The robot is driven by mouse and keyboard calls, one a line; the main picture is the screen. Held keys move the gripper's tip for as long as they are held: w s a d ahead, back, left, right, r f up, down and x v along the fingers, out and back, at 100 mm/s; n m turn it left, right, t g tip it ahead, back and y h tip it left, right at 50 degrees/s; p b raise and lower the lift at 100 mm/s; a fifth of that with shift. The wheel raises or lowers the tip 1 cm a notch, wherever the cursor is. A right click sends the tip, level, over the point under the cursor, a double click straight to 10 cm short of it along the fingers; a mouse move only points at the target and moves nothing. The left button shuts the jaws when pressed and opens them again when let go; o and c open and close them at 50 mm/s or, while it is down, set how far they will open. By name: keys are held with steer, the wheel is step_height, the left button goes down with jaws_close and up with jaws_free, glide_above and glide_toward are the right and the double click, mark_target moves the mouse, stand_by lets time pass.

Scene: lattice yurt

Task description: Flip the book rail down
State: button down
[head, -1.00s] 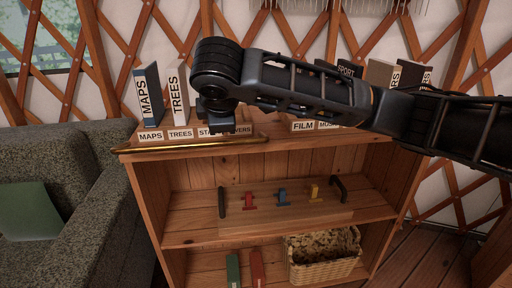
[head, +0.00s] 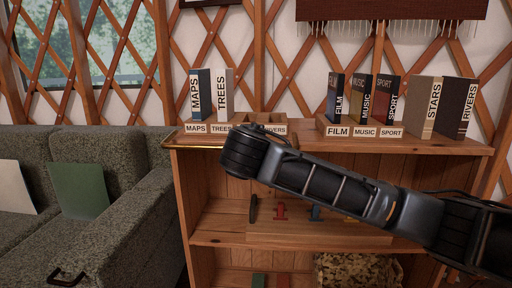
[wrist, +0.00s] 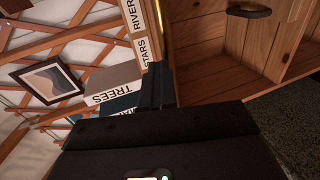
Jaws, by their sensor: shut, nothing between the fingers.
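The brass book rail (head: 190,143) runs along the front edge of the shelf top, below the label row of the left book holder (head: 173,130). Its right part is hidden behind my arm in the head view. In the wrist view the rail (wrist: 158,22) is a thin gold line alongside the STARS and RIVERS labels. My gripper (wrist: 157,68) is shut and empty, its fingertips close to the rail and the STARS label. I cannot tell whether they touch. In the head view my wrist hides the fingers.
The MAPS (head: 200,95) and TREES (head: 222,95) books stand in the left holder; its other visible slots look empty. FILM, MUSIC and SPORT books fill the right holder (head: 363,131). STARS (head: 425,107) and RIVERS (head: 458,107) books stand farther right. A sofa (head: 120,220) is at left.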

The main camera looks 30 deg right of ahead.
steer(key=shift+s+a+f, duration=0.1)
steer(key=shift+f, duration=0.15)
stand_by(0.3)
steer(key=p+v, duration=0.1)
steer(key=v, duration=0.6)
steer(key=shift+s+r, duration=0.2)
steer(key=shift+r, duration=0.1)
steer(key=shift+a, duration=0.2)
